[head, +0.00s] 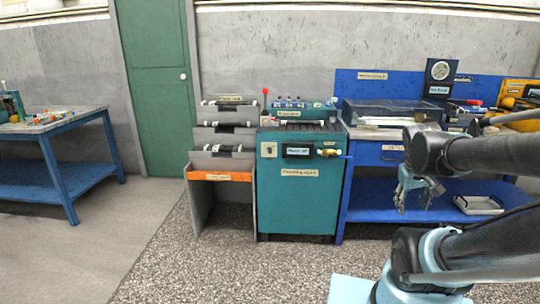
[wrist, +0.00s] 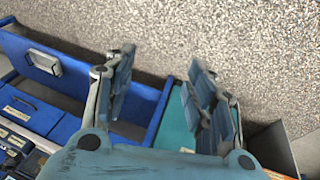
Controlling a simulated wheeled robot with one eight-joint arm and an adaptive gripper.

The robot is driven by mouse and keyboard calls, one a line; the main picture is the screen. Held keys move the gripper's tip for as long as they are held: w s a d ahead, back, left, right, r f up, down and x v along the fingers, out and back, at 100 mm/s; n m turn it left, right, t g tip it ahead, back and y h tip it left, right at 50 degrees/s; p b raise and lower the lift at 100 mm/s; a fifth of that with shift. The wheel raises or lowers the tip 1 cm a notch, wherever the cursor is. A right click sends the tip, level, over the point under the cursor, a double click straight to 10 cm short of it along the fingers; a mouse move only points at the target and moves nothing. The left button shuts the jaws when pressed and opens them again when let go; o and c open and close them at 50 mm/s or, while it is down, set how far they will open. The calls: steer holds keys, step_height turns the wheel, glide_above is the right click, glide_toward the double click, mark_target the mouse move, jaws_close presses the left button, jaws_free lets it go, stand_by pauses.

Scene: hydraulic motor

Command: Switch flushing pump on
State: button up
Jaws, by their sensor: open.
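The teal flushing cabinet (head: 300,205) stands against the wall in the middle of the head view. Its front carries a small pale switch plate (head: 269,150), a dark display (head: 298,151) with a light label too small to read surely, and a brass fitting (head: 329,153) with a blue end. My gripper (head: 418,200) is open and empty, pointing down in front of the blue bench, to the right of the cabinet and apart from it. In the wrist view my gripper (wrist: 160,63) shows both fingers spread, with part of the teal cabinet (wrist: 178,118) behind them. The switch plate is not visible there.
A blue workbench (head: 365,200) with a lower shelf and grey tray (head: 478,205) stands right of the cabinet. A grey rack (head: 222,135) with an orange strip adjoins its left. A blue table (head: 55,165) stands far left. The speckled floor (head: 230,270) in front is clear.

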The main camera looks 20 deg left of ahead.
steer(key=w+a+r+n+t+h, duration=0.1)
steer(key=w+a+r+n+t, duration=0.15)
steer(key=w+a, duration=0.45)
steer(key=w+a+r+n+t, duration=0.15)
steer(key=w+n, duration=0.25)
steer(key=w, duration=0.7)
steer(key=w+a+r+n+t+h, duration=0.1)
steer(key=w+a+n+t, duration=0.15)
steer(key=w+a, duration=0.45)
steer(key=n+t+y, duration=0.7)
steer(key=n+y, duration=0.1)
steer(key=n, duration=1)
glide_toward(269, 151)
steer(key=x, duration=0.9)
steer(key=shift+w, duration=0.15)
steer(key=shift+m, duration=0.3)
steer(key=c, duration=1.1)
